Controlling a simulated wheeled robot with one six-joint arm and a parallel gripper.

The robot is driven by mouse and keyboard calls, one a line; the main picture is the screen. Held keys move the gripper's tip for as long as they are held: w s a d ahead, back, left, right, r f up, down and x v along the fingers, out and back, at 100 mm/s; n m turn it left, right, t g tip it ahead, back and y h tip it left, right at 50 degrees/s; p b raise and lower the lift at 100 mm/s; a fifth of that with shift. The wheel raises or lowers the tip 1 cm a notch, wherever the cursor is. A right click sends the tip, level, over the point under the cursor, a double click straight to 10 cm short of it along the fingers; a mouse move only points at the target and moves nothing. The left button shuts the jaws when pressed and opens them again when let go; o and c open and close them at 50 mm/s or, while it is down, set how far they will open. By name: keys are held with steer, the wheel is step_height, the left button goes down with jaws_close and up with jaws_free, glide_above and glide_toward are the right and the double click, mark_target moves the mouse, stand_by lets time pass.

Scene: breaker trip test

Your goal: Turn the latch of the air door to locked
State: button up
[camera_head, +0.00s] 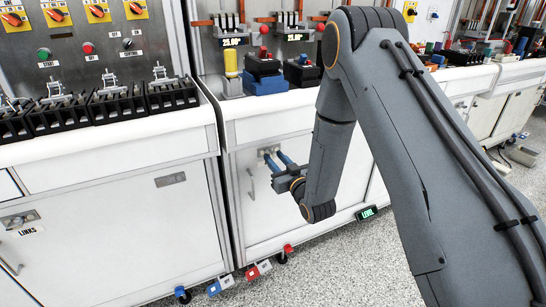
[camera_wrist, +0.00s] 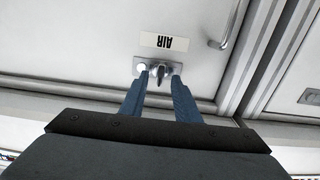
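The air door (camera_head: 310,175) is a white cabinet front below the middle bench. Its label AIR (camera_wrist: 164,41) appears upside down in the wrist view. The latch (camera_wrist: 159,72) is a small dark metal knob on a metal plate; the plate (camera_head: 265,151) also shows in the head view, partly covered by my fingers. My gripper (camera_wrist: 160,76) has two blue fingers reaching to the plate, one on each side of the knob, with visible gaps. It is open around the latch. I cannot tell whether the tips touch the plate. In the head view my gripper (camera_head: 279,160) points at the door.
A bar handle (camera_wrist: 230,25) stands out from the air door near the latch. Left of it is another cabinet with a LINKS label (camera_head: 27,231) and its own latch. The floor in front is clear.

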steer(key=shift+x, duration=1.05)
jaws_close()
